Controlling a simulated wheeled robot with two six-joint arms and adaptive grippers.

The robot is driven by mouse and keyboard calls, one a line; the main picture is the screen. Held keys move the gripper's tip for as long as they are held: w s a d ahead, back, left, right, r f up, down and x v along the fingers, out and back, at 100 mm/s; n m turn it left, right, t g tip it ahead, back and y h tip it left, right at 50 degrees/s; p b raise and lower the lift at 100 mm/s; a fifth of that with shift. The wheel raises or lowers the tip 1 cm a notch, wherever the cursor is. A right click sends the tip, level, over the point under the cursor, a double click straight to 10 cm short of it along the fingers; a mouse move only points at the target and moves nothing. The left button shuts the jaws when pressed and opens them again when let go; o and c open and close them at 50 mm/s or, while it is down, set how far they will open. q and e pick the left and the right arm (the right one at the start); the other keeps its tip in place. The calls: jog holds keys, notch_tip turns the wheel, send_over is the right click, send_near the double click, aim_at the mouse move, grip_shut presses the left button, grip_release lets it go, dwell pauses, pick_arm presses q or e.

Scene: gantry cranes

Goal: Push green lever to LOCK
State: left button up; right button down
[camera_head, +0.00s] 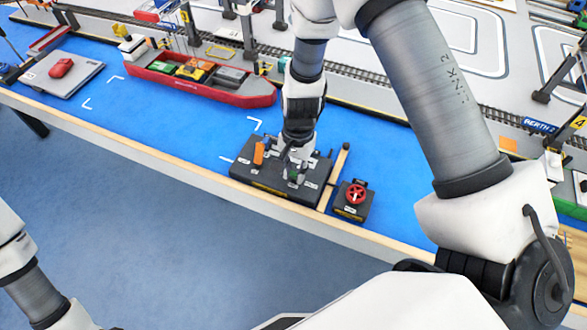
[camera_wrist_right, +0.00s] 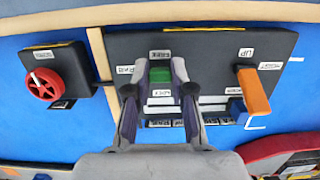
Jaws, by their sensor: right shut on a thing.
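The dark control box (camera_head: 250,178) sits at the front edge of the blue table. Its green lever (camera_wrist_right: 160,74) stands between the fingers of my right gripper (camera_wrist_right: 160,88), which is shut on it. In the wrist view the lever's green top is nearer a label that seems to read FREE (camera_wrist_right: 160,54), with the LOCK label (camera_wrist_right: 161,92) just below it. In the head view my right gripper (camera_head: 297,165) reaches down onto the box and hides most of the lever. My left arm shows at the lower left, its gripper out of view.
An orange lever (camera_wrist_right: 254,95) stands on the same box. A box with a red wheel (camera_head: 355,195) is beside it, past a wooden strip (camera_head: 335,175). A red ship (camera_head: 200,82) with cargo lies behind. Blue surface left of the box is clear.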

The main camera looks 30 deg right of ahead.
jog(key=shift+w+d+g+y+p, duration=0.25)
jog(key=shift+g+y+p, duration=0.2)
jog(key=shift+y, duration=0.25)
jog(key=shift+d+g+y, duration=0.25)
jog(key=shift+g+y, duration=0.1)
jog(key=shift+y, duration=0.05)
jog(key=shift+w+d+f+g+y+b, duration=0.3)
jog(key=shift+g+y, duration=0.2)
jog(key=shift+y, duration=0.2)
jog(key=g+y+b, duration=0.1)
jog(key=w+d+g+y+b, duration=0.1)
jog(key=shift+f+b, duration=0.3)
jog(key=shift+b, duration=0.1)
jog(key=shift+w+d+g+y+b, duration=0.15)
jog(key=shift+d+g+y+b, duration=0.15)
jog(key=shift+g+y+b, duration=0.6)
jog(key=shift+r, duration=0.1)
jog(key=c, duration=1)
grip_release()
